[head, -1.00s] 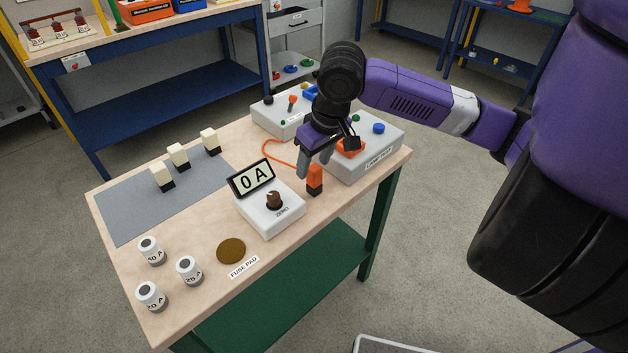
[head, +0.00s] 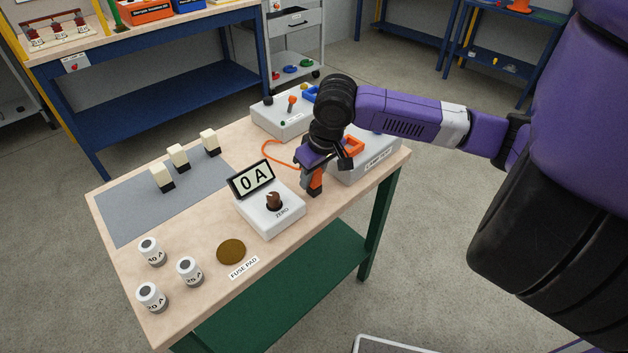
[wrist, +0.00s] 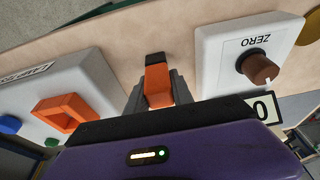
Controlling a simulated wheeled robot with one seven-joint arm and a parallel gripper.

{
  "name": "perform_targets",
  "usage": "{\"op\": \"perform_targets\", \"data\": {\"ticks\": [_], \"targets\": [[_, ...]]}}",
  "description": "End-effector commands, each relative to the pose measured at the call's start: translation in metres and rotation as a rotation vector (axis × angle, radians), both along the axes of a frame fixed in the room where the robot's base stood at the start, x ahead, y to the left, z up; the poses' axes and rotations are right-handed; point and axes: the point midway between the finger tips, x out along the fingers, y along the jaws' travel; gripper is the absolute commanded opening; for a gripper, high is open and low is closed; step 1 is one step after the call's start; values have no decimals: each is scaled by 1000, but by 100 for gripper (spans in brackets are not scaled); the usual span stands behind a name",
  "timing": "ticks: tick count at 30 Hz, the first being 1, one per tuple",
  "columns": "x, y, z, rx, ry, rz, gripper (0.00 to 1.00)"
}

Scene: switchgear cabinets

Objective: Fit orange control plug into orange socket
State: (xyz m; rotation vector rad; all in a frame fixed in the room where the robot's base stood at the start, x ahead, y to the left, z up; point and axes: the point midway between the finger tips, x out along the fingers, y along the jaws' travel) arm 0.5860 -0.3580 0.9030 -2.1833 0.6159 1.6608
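The orange control plug (head: 315,184) with a black lower end stands upright on the bench, just right of the ZERO box. An orange cord lies on the bench behind it. My gripper (head: 312,182) is down at the plug, pointing downward. In the wrist view my gripper (wrist: 158,88) has a finger on each side of the plug (wrist: 158,84). The fingers look very close to it, but whether they press on it is unclear. The orange socket (head: 353,146), a raised square frame, is on the grey-white LAMP TEST box (head: 368,166), partly hidden by my wrist. It shows open in the wrist view (wrist: 68,115).
The ZERO box (head: 268,212) with its brown knob and the 0 A display (head: 251,179) stands close left of the plug. Another control box (head: 280,122) is behind. White fuses (head: 189,269) and cream blocks (head: 178,157) are farther left.

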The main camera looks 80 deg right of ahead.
Motion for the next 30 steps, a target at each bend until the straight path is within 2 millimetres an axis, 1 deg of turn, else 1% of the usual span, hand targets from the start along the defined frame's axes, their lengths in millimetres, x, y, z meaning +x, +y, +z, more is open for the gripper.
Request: {"op": "perform_targets", "data": {"ticks": [11,14,17,20,23,30], "targets": [[0,0,1,-1,-1,0,0],[0,0,5,-1,-1,0,0],[1,0,13,0,-2,0,0],[1,0,26,-2,-3,1,0],[1,-1,47,-3,-4,0,0],[1,-1,116,-5,-3,2,0]]}}
